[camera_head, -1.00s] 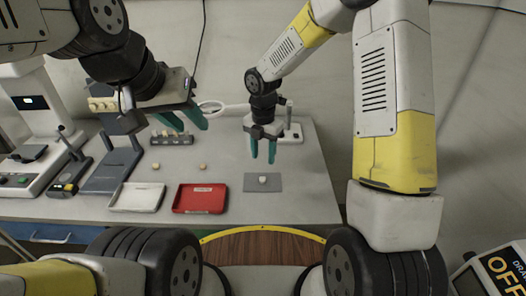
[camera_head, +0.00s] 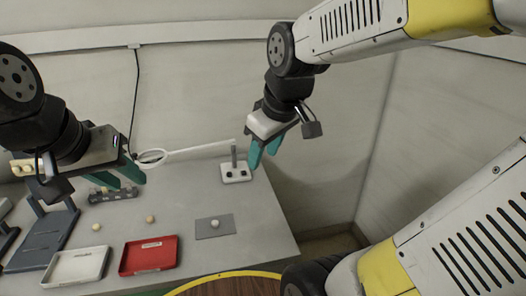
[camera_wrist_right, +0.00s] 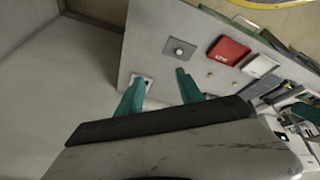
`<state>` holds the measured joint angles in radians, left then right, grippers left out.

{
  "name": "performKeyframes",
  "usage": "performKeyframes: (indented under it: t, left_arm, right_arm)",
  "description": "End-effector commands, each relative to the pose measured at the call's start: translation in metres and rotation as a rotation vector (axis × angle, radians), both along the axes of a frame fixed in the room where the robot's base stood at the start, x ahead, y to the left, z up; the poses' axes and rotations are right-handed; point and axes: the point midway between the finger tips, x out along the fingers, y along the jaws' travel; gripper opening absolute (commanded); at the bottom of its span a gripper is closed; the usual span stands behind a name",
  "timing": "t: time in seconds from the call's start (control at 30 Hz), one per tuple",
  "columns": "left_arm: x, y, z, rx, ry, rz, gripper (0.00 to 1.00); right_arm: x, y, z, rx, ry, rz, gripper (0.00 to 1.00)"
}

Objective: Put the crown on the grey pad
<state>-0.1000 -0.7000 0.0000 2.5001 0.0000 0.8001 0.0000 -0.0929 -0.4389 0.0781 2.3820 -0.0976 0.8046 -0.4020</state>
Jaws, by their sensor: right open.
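The grey pad (camera_head: 230,217) lies flat on the bench near its right side. A small whitish crown (camera_head: 214,223) sits on it, near the middle. In the right wrist view the crown (camera_wrist_right: 179,51) is also on the pad (camera_wrist_right: 188,45), with nothing touching it. My right gripper (camera_head: 264,154) is open and empty, raised behind and to the right of the pad, clear of the crown. Its two teal fingers (camera_wrist_right: 158,88) stand apart in the wrist view. My left gripper (camera_head: 122,178) is open, fingers apart, over the back left of the bench.
A red tray (camera_head: 148,257) and a white tray (camera_head: 78,267) stand left of the pad. Two small beige pieces, one (camera_head: 97,227) and another (camera_head: 150,219), lie behind them. A dark rack (camera_head: 112,195) and a ring lamp (camera_head: 152,157) are farther back. Bench around the pad is clear.

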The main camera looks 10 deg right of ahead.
Motion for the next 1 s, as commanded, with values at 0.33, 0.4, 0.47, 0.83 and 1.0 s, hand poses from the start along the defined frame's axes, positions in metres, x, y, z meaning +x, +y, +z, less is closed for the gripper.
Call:
performKeyframes:
  t: [0.33, 0.4, 0.47, 0.83, 1.0]
  left_arm:
    - [0.0, 0.0, 0.0, 0.0, 0.0, 0.0, 0.36]
    - [0.0, 0.0, 0.0, 0.0, 0.0, 0.0, 0.36]
    - [0.0, 0.0, 0.0, 0.0, 0.0, 0.0, 0.36]
    - [0.0, 0.0, 0.0, 0.0, 0.0, 0.0, 0.36]
    - [0.0, 0.0, 0.0, 0.0, 0.0, 0.0, 0.36]
  right_arm:
    - [-0.05, -0.012, 0.016, 0.321, -0.052, -0.455, 0.44]
    - [-0.051, -0.012, 0.016, 0.33, -0.051, -0.466, 0.44]
    - [-0.051, -0.012, 0.016, 0.33, -0.051, -0.467, 0.44]
    - [-0.05, -0.012, 0.016, 0.328, -0.051, -0.464, 0.44]
    - [-0.05, -0.012, 0.016, 0.326, -0.052, -0.463, 0.44]
